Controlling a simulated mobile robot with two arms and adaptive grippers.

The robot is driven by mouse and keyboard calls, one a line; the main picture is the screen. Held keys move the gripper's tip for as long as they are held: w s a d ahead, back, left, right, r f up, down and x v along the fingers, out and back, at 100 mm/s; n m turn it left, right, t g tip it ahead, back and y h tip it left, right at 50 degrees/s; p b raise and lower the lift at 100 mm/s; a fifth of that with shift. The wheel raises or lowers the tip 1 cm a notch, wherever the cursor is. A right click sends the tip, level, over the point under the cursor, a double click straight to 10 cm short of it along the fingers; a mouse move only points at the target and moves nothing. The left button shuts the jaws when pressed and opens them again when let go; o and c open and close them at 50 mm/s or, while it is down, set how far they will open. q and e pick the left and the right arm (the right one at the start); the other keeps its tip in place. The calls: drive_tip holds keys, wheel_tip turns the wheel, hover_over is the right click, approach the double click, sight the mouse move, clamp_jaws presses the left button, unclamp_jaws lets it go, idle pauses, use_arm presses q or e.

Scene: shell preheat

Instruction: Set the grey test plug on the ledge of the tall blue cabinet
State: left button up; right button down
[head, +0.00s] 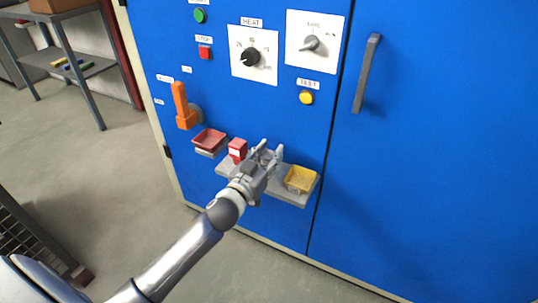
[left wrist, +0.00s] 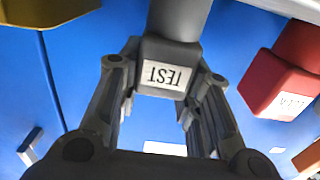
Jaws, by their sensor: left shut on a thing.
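My left gripper (head: 268,154) is at the ledge (head: 290,197) of the tall blue cabinet (head: 430,150), between the red plug and the yellow tray. It is shut on the grey test plug (left wrist: 168,58), whose white TEST label reads upside down in the left wrist view. The fingers stand on both sides of the plug's block. In the head view my gripper mostly hides the plug. I cannot tell whether the plug touches the ledge. My right gripper is not in view.
A red plug (head: 238,150) stands on the ledge to the left. A yellow tray (head: 300,179) sits at its right end. A red tray (head: 209,141) and an orange lever (head: 184,107) are farther left. Knobs and buttons are above.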

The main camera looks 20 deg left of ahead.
use_arm(q)
drive_tip(key=shift+f, duration=0.15)
drive_tip(key=o, duration=1)
drive_tip(key=shift+r, duration=0.3)
drive_tip(key=shift+s+f, duration=0.15)
drive_tip(key=shift+s, duration=0.15)
drive_tip(key=s+p, duration=0.1)
drive_tip(key=s, duration=1)
drive_tip(key=s+f+n+g+y, duration=0.1)
drive_tip(key=s+f+g+y, duration=0.2)
drive_tip(key=s+f+g, duration=0.6)
drive_tip(key=s+d+f+m+g+h, duration=0.1)
drive_tip(key=s+d+f+g, duration=0.1)
drive_tip(key=s, duration=0.2)
drive_tip(key=s+d+f+g, duration=0.1)
drive_tip(key=s+d+f, duration=0.1)
drive_tip(key=s, duration=0.2)
drive_tip(key=s+d+f+m+g+h, duration=0.1)
drive_tip(key=s+d+f+g, duration=0.1)
drive_tip(key=s, duration=0.3)
drive_tip(key=shift+f+m+g+h, duration=0.3)
drive_tip(key=shift+f, duration=0.05)
